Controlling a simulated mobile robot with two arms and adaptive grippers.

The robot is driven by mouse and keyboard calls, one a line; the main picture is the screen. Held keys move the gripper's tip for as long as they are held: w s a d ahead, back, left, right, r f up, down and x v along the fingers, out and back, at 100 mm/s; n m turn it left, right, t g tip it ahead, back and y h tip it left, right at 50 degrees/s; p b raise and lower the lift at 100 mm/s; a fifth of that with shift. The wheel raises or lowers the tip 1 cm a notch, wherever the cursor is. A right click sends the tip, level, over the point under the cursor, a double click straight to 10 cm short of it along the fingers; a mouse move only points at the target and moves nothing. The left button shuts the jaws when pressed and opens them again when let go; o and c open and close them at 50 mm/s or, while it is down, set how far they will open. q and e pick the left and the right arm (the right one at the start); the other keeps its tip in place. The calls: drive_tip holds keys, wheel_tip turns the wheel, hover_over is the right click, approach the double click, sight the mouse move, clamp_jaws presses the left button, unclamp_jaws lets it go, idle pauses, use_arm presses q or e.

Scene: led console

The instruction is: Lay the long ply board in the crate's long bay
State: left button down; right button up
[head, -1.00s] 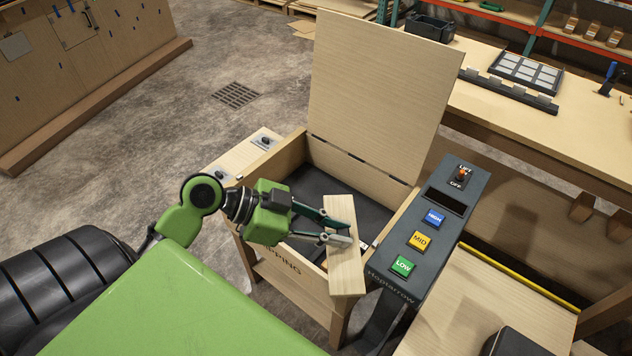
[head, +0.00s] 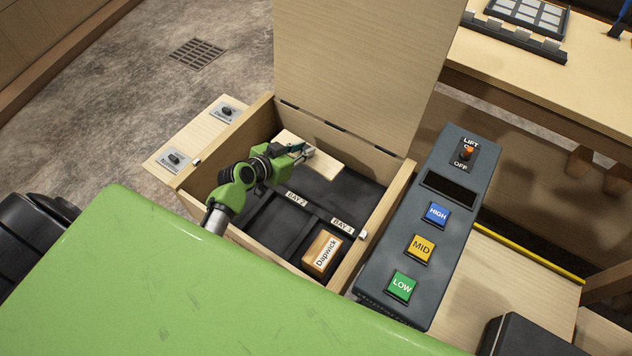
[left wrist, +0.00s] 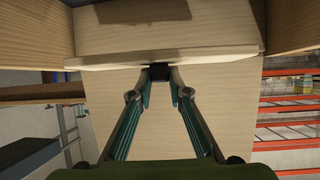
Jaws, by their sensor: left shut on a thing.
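The long ply board (head: 325,171) is pale wood. My left gripper (head: 307,153) is shut on it, and the gripper hides part of it. The board is within the crate's opening, at the back over the dark long bay (head: 345,192), near the raised lid. I cannot tell whether it touches the bay floor. In the left wrist view the board (left wrist: 165,56) crosses in front of the fingertips (left wrist: 160,76). The wooden crate (head: 232,145) stands open, with its lid (head: 350,65) up. My right gripper is not in view.
A box marked Dapwick (head: 322,252) sits in the front right bay, by the BAY 3 label (head: 342,226). The bay by the BAY 2 label (head: 296,199) looks empty. A button console (head: 430,215) stands right of the crate. A side shelf (head: 190,140) with switches is left.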

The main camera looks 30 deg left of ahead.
use_arm(q)
drive_tip(key=shift+n+y, duration=0.3)
drive_tip(key=f, duration=0.2)
drive_tip(key=w+f, duration=0.1)
drive_tip(key=f, duration=0.1)
drive_tip(key=shift+w+d+f+b, duration=0.15)
drive_tip(key=shift+w+d+b, duration=0.05)
drive_tip(key=shift+b, duration=0.15)
drive_tip(key=f+b, duration=0.1)
drive_tip(key=f, duration=0.1)
drive_tip(key=f+b, duration=0.1)
drive_tip(key=f, duration=0.2)
drive_tip(key=f+b, duration=0.1)
drive_tip(key=f, duration=0.1)
drive_tip(key=shift+w+f, duration=0.2)
drive_tip(key=shift+w, duration=0.05)
wheel_tip(320, 180, down, 4)
drive_tip(key=shift+r+b, duration=0.1)
drive_tip(key=shift+b, duration=0.95)
drive_tip(key=shift+r, duration=0.1)
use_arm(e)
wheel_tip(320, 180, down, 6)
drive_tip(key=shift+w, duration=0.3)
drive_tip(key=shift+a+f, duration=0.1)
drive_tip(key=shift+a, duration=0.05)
